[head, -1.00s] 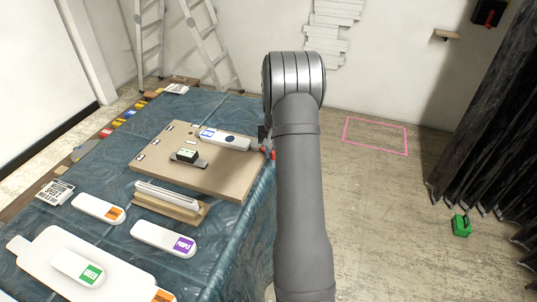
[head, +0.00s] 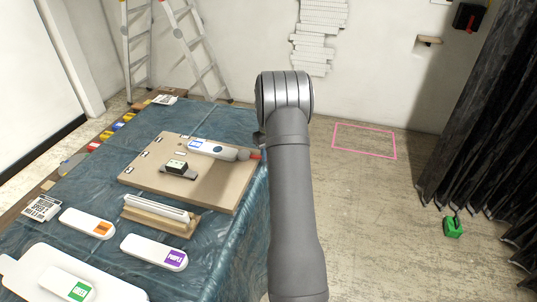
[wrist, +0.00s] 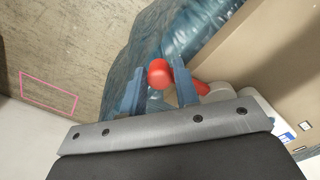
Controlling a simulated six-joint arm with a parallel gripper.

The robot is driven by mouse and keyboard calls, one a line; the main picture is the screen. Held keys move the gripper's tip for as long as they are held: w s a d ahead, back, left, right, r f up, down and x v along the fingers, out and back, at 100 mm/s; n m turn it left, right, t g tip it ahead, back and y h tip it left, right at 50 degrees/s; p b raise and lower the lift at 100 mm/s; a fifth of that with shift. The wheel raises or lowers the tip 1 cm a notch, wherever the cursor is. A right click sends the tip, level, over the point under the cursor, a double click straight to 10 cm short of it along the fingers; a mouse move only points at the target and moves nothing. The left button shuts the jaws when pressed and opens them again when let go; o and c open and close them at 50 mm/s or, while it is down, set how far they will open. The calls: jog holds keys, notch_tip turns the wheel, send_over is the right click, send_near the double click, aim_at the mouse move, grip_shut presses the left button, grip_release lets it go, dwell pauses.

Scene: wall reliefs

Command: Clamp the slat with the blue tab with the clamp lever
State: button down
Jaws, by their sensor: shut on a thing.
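The slat with the blue tab (head: 209,149) lies on the tan board (head: 212,190), near its far edge, with its rounded end toward the right. The clamp lever (head: 255,155) shows red at the board's right edge, beside that end and partly behind my arm. In the wrist view the lever's red knob (wrist: 160,73) sits between the two blue fingers of my gripper (wrist: 158,90), which is shut on it. My fingers are mostly hidden behind my arm in the head view. Part of the slat's blue tab (wrist: 287,137) shows at the right of the wrist view.
A dark block with a pale top (head: 177,167) sits on the board. In front are a wooden rack with a white slat (head: 157,208), an orange-tabbed slat (head: 86,222), a purple-tabbed slat (head: 155,250) and a green-tabbed slat (head: 65,283). Floor right of the table is mostly clear.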

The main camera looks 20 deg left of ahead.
jog(key=shift+w+a, duration=0.1)
jog(key=shift+a, duration=0.1)
jog(key=c, duration=1.2)
grip_release()
jog(key=shift+r, duration=0.1)
notch_tip(320, 180, up, 17)
jog(key=shift+r, duration=0.15)
notch_tip(320, 180, down, 18)
jog(key=shift+d+r, duration=0.1)
jog(key=shift+r, duration=0.1)
